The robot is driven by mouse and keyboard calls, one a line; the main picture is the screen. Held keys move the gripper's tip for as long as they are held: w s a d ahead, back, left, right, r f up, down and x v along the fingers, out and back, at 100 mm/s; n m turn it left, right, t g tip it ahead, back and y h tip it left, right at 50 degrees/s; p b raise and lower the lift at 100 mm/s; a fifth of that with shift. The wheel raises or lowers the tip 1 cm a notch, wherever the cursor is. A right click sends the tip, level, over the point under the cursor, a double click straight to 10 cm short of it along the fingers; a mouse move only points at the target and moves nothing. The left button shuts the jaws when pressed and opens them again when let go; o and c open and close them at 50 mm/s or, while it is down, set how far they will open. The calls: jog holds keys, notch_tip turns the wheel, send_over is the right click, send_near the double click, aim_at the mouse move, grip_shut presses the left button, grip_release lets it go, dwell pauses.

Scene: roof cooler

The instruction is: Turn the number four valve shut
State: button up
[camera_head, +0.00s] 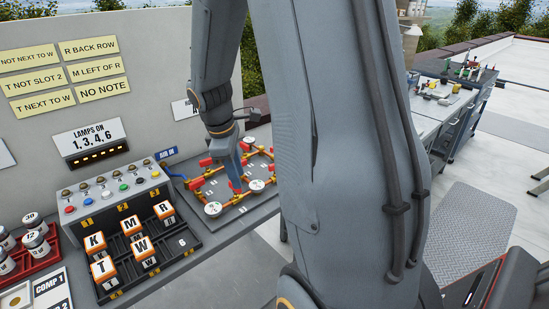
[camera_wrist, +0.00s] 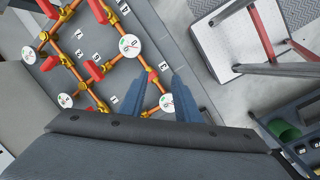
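The valve board (camera_head: 258,212) carries brass pipes, several red-handled valves and white round gauges. In the wrist view a red handle (camera_wrist: 153,77) lies close to the left fingertip, between the two blue fingers of my gripper (camera_wrist: 160,76). The fingers are apart and I see nothing held. I cannot tell whether they touch the handle. Other red handles (camera_wrist: 95,70) lie further left. Small number labels (camera_wrist: 114,100) stand beside the valves, too small to say surely which is four. In the head view my gripper (camera_head: 237,184) points down over the board's middle; its fingertips are hard to make out.
Left of the board stand a lamp panel (camera_head: 115,196) with coloured buttons and a black rack (camera_head: 186,246) with lettered blocks. A wall (camera_head: 150,40) with yellow notes rises behind. In the wrist view gauges (camera_wrist: 131,45) sit near the fingers.

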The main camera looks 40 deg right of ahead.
aim_at(273, 164)
jog(key=w+d+r+n+g+h+p, duration=0.1)
jog(key=w+d+n, duration=0.15)
jog(key=d, duration=0.45)
jog(key=w+d+r+n+h, duration=0.1)
jog(key=w+d+n, duration=0.1)
jog(key=d+n, duration=0.35)
jog(key=shift+m, duration=0.5)
jog(key=shift+w+d+r+p+x, duration=0.15)
jog(key=shift+p+x, duration=0.25)
jog(key=shift+x, duration=1.05)
jog(key=shift+d+p+x, duration=0.25)
jog(key=shift+p+x, duration=0.15)
jog(key=shift+x, duration=1.05)
jog(key=shift+w+d+r+p+x, duration=0.1)
jog(key=shift+d+p+x, duration=0.25)
jog(key=shift+x, duration=1.05)
jog(key=shift+a, duration=0.1)
jog(key=shift+c, duration=0.2)
grip_shut()
